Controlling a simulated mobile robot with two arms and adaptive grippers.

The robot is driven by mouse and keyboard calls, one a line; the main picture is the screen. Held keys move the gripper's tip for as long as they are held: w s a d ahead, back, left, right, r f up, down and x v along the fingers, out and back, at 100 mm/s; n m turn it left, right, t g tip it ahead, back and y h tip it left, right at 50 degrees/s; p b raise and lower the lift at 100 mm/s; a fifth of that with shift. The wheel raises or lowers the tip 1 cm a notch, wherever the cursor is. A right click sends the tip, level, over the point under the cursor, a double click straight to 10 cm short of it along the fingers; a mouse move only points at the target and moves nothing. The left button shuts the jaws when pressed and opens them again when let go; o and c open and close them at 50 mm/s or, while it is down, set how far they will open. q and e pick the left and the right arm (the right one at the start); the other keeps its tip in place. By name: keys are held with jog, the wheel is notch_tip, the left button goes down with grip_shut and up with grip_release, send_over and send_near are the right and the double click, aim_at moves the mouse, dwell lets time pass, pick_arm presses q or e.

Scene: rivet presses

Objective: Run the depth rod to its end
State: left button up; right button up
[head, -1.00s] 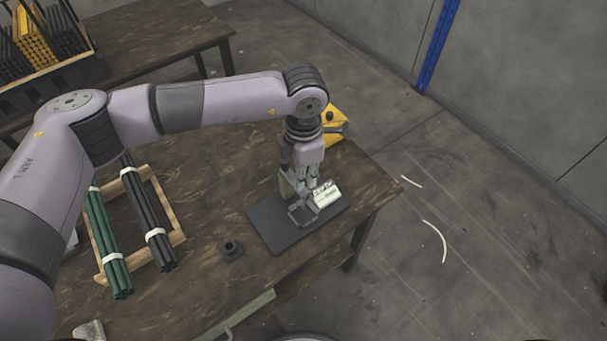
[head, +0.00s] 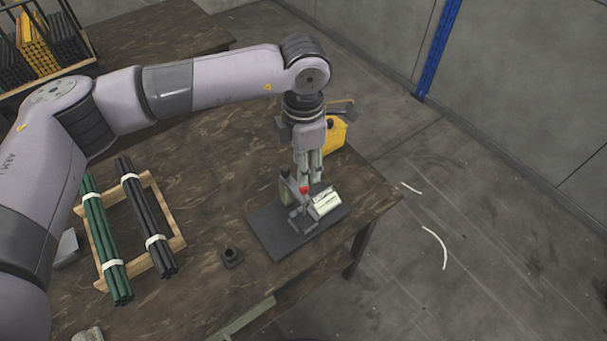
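A small rivet press (head: 297,217) stands on a dark base plate (head: 270,236) near the right end of the wooden table. A red knob (head: 304,190) shows on the press, with a pale, marked block (head: 325,201) to its right. I cannot make out for sure which part is the depth rod. My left gripper (head: 310,181) points down just above the press, close over the red knob. Its fingers look close together, and whether they are apart or touch anything is too small to tell. My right gripper is not in view.
A wooden rack (head: 181,243) with bundles of green rods (head: 105,235) and black rods (head: 147,220) lies to the left. A small dark fitting (head: 231,257) sits left of the plate. A yellow object (head: 334,135) stands behind my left gripper. The table's right edge is close to the press.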

pick_arm(q)
notch_tip(320, 180, up, 6)
jog(key=shift+r, duration=0.15)
dwell(0.6)
